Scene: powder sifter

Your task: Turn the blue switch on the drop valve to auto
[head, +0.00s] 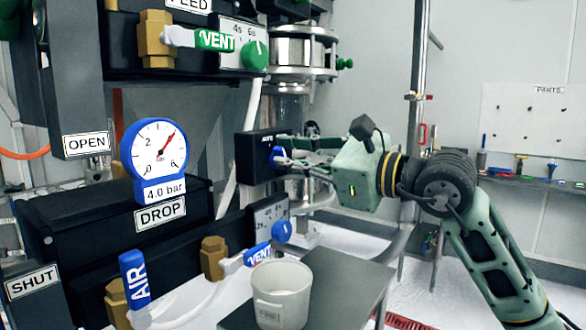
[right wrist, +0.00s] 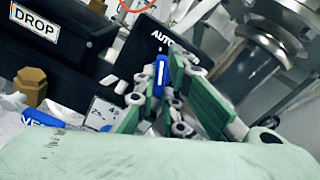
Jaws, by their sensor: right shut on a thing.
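The blue switch (head: 277,155) sits on the face of a small black box (head: 251,160), right of the DROP label (head: 160,215). My right gripper (head: 286,153) reaches in from the right and is shut on this switch. In the right wrist view the blue switch (right wrist: 160,76) stands between the green fingers of my right gripper (right wrist: 168,80). White AUTO lettering (right wrist: 168,40) shows on the black box face above the switch. My left gripper is not in view.
A blue-rimmed gauge (head: 157,155) stands left of the box. Below are a blue AIR handle (head: 134,278), a blue VENT handle (head: 258,254) and a blue knob (head: 281,231). A white cup (head: 282,295) stands on a grey table (head: 350,285). A metal post (head: 417,100) rises behind my right arm.

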